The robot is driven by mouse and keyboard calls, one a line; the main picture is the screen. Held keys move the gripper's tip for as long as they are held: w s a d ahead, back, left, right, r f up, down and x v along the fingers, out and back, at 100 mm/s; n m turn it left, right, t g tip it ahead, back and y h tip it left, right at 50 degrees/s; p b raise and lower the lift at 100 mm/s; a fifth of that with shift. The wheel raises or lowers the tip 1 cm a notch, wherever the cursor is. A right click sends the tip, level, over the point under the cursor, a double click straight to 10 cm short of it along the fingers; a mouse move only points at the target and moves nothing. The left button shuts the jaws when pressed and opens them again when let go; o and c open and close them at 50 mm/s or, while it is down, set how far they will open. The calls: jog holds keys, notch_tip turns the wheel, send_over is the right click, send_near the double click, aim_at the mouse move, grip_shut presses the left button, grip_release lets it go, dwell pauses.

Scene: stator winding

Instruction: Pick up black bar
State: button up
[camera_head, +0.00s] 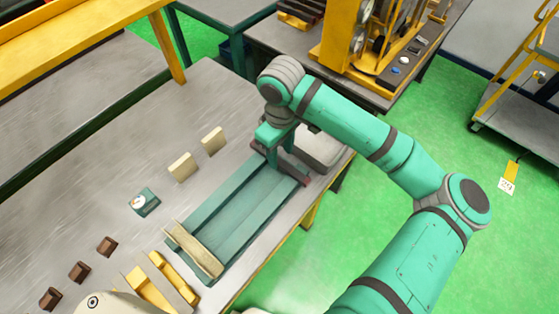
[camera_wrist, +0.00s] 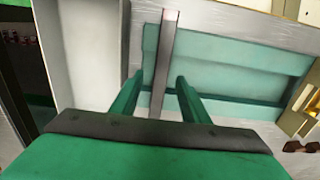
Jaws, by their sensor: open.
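The black bar (camera_wrist: 166,60) shows in the wrist view as a long dark grey strip, lying across one end of the teal tray (camera_wrist: 230,65). My gripper (camera_wrist: 158,90) is open, with its two green fingers on either side of the bar and gaps visible between fingers and bar. In the head view, my gripper (camera_head: 277,150) is low over the far end of the tray (camera_head: 232,205). The bar (camera_head: 303,179) is partly hidden there by my gripper, with its near right end showing. I cannot tell how far the fingertips reach down beside it.
A beige bar (camera_head: 195,249) lies across the tray's near end. Beige blocks (camera_head: 182,167), a teal gauge (camera_head: 145,201) and brown blocks (camera_head: 79,271) stand to the left. A grey box (camera_head: 320,148) is just beyond my gripper. Yellow pieces (camera_head: 160,280) lie at the front.

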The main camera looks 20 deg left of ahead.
aim_at(279, 163)
jog(key=shift+f, duration=1.3)
jog(key=c, duration=0.7)
jog(key=shift+a, duration=0.1)
grip_shut()
jog(key=shift+s, duration=0.15)
jog(key=shift+r, duration=0.1)
